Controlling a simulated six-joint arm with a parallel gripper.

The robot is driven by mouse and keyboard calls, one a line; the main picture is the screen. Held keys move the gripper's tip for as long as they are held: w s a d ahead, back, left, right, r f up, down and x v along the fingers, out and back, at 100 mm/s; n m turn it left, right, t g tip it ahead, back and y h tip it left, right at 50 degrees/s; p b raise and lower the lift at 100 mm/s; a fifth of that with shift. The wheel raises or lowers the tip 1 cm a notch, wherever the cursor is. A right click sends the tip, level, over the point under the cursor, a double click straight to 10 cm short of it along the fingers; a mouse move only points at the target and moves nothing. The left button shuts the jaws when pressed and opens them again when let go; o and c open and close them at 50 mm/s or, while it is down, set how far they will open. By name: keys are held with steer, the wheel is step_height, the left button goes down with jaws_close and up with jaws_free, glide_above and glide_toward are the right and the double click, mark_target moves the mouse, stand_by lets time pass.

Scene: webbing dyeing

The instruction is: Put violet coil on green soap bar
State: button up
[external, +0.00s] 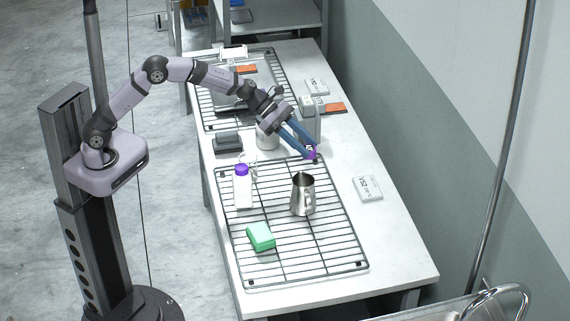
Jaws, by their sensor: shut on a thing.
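My gripper (311,153) is over the far right corner of the near wire rack. Its blue fingers are shut on a small violet coil (312,154), which is mostly hidden between the fingertips. I cannot tell whether the coil is clear of the surface under it. The green soap bar (261,236) lies on the near wire rack, left of its middle, well in front of my gripper. Its top looks bare.
A steel pitcher (302,196) stands on the near wire rack (300,271) between my gripper and the soap. A white bottle with a violet cap (242,188) stands left of it. A label card (367,188) lies on the right. A grey box (311,120) stands behind my gripper.

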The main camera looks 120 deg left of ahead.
steer(key=w+d+r+n+y, duration=0.1)
steer(key=w+d+n, duration=0.1)
steer(key=w+d, duration=0.6)
step_height(320, 180, up, 3)
steer(key=n+g+y+p, duration=0.2)
steer(key=n+y+p, duration=0.1)
steer(key=n+y, duration=0.1)
glide_above(255, 231)
steer(key=shift+a+f+b, duration=0.1)
steer(key=shift+f+b, duration=0.25)
steer(key=shift+f, duration=4.85)
steer(key=shift+f, duration=0.2)
steer(key=o, duration=1)
steer(key=shift+o, duration=0.2)
steer(key=shift+r, duration=0.15)
